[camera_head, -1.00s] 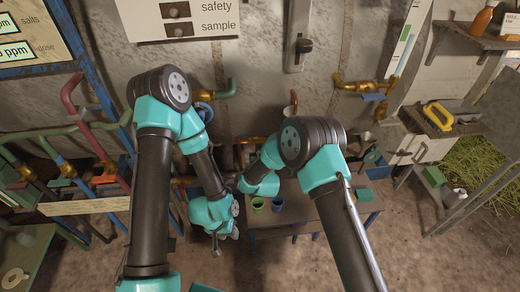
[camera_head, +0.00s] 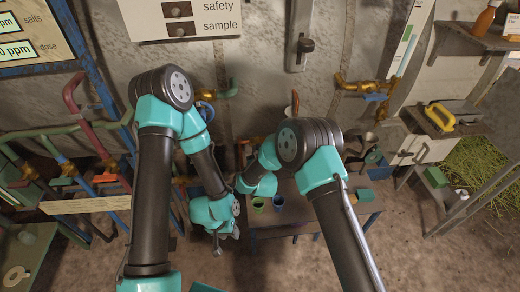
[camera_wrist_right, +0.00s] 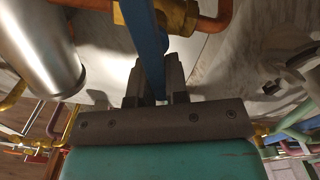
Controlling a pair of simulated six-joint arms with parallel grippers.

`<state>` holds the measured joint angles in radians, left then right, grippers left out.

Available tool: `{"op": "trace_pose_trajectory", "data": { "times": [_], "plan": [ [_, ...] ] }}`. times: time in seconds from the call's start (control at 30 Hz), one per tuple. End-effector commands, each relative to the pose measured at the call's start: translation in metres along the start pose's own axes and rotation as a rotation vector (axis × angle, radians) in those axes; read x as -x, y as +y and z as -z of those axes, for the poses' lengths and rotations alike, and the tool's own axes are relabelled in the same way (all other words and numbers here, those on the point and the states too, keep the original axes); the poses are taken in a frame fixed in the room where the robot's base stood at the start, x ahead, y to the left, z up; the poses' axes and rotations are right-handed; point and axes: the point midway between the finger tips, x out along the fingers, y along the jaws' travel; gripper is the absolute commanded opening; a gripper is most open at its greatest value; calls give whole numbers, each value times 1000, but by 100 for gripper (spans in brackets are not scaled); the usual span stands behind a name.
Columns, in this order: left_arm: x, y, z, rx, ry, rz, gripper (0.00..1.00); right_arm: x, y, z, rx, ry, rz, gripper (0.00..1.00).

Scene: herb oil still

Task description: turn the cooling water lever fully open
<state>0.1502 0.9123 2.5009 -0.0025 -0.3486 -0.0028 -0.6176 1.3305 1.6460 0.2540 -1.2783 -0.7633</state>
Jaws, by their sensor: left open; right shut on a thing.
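In the right wrist view, the blue lever (camera_wrist_right: 146,38) runs down from a brass valve body (camera_wrist_right: 178,14) on a copper pipe. My right gripper (camera_wrist_right: 157,76) is shut on the lever, with one finger on each side of it. The lever's tip is down between the fingers, close to the palm. In the head view, my right gripper and the lever are hidden behind my right arm. My left gripper (camera_head: 217,245) hangs low, left of the small table, open and apart from the lever.
A shiny metal cylinder (camera_wrist_right: 40,45) stands close on the left in the right wrist view. Coloured pipes (camera_head: 90,125) crowd the left; a drawer cabinet (camera_head: 424,150) is at right.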

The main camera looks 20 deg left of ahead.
Motion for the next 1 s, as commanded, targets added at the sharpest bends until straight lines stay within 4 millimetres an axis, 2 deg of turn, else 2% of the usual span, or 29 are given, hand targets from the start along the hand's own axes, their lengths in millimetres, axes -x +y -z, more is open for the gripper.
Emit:
{"op": "trace_pose_trajectory", "data": {
  "times": [1.0],
  "plan": [
    [0,0,0,0,0,0,43,0,-23,-12,957,1,-2,0]
  ]
}}
